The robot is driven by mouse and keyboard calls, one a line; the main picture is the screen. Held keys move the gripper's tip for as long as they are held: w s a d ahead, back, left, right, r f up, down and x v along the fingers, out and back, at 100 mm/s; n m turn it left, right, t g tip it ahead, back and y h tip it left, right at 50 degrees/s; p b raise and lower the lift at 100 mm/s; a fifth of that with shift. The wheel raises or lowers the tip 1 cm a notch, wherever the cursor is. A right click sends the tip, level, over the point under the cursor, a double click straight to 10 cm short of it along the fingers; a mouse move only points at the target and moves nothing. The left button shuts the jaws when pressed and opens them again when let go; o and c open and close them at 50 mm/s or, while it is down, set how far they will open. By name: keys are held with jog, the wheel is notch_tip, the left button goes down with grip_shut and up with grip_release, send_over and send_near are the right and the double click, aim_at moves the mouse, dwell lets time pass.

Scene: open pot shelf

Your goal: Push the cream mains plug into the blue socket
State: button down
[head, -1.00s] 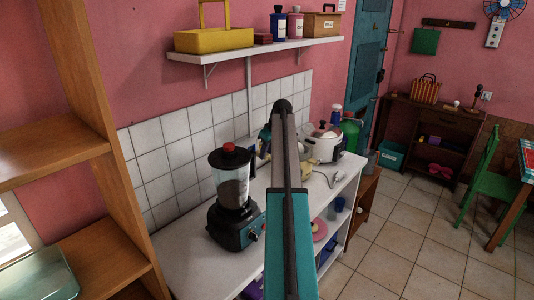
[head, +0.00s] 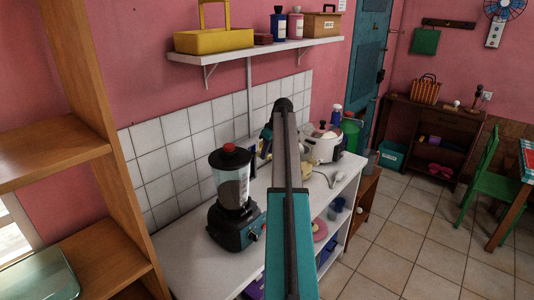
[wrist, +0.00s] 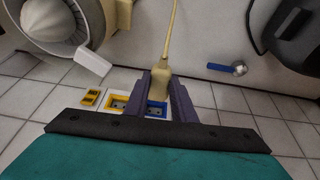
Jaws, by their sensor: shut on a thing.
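In the wrist view, my gripper (wrist: 161,100) has its two purple fingers closed on the cream mains plug (wrist: 160,80). The plug's cream cord runs up from it, out of the top of the picture. The blue socket (wrist: 157,109) shows on the tiled wall just past the plug, between the fingertips. The plug's front end overlaps the socket's upper edge in the picture. I cannot tell whether they touch. In the head view, my arm hides the gripper, plug and socket.
A yellow socket (wrist: 117,104) is left of the blue one, with a yellow switch-like piece (wrist: 91,97) beside it. A blue-handled thing (wrist: 226,68) lies to the right. In the head view, a blender (head: 234,200) and a white cooker (head: 322,147) stand on the counter.

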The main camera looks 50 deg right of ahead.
jog(key=shift+w, duration=1.65)
dwell(0.8)
jog(key=shift+w+r+p, duration=0.1)
jog(key=shift+w+p, duration=0.7)
jog(key=shift+w, duration=0.15)
dwell(1.3)
jog(key=c, duration=0.8)
grip_release()
jog(key=shift+o, duration=0.2)
jog(key=shift+s+r, duration=0.1)
jog(key=shift+p+v, duration=1.25)
jog(key=shift+v, duration=2.35)
